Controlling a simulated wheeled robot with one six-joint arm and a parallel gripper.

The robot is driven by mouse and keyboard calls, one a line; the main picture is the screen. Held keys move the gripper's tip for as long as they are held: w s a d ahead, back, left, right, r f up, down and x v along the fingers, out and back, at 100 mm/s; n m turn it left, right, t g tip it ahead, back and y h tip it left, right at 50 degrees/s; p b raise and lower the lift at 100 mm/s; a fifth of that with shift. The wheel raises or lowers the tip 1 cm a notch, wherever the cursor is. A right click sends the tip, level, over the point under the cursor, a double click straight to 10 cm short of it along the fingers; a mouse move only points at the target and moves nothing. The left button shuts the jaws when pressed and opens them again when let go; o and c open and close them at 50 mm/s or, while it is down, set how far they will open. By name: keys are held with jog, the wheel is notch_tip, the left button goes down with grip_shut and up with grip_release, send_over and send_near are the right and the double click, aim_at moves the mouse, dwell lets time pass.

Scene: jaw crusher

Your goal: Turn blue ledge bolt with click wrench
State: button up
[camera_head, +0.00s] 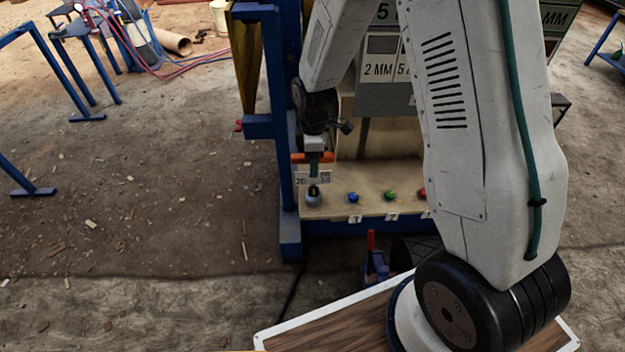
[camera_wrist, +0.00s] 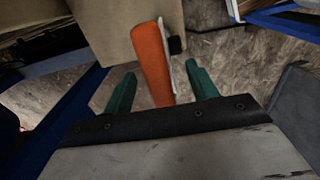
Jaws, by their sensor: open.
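My gripper (camera_head: 314,168) is low over the left end of the ledge in the head view, with its green fingers pointing down. In the wrist view my gripper (camera_wrist: 160,70) is open, with one finger on each side of an orange handle (camera_wrist: 150,52). Gaps show between the handle and both fingers. The orange handle (camera_head: 326,158) also shows beside the fingers in the head view. It may be the click wrench; its working end is hidden. The blue ledge bolt (camera_head: 353,197) stands on the ledge, to the right of my gripper.
The pale ledge (camera_head: 372,209) also bears a dark-topped grey piece (camera_head: 313,198) below my gripper, a green bolt (camera_head: 390,195) and a red bolt (camera_head: 422,193). A blue post (camera_head: 278,130) stands close left of my gripper. Open floor lies farther left.

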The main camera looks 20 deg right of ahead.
jog(key=shift+f, duration=0.55)
jog(key=shift+c, duration=0.4)
grip_shut()
jog(key=shift+r, duration=0.2)
jog(key=shift+r, duration=1.9)
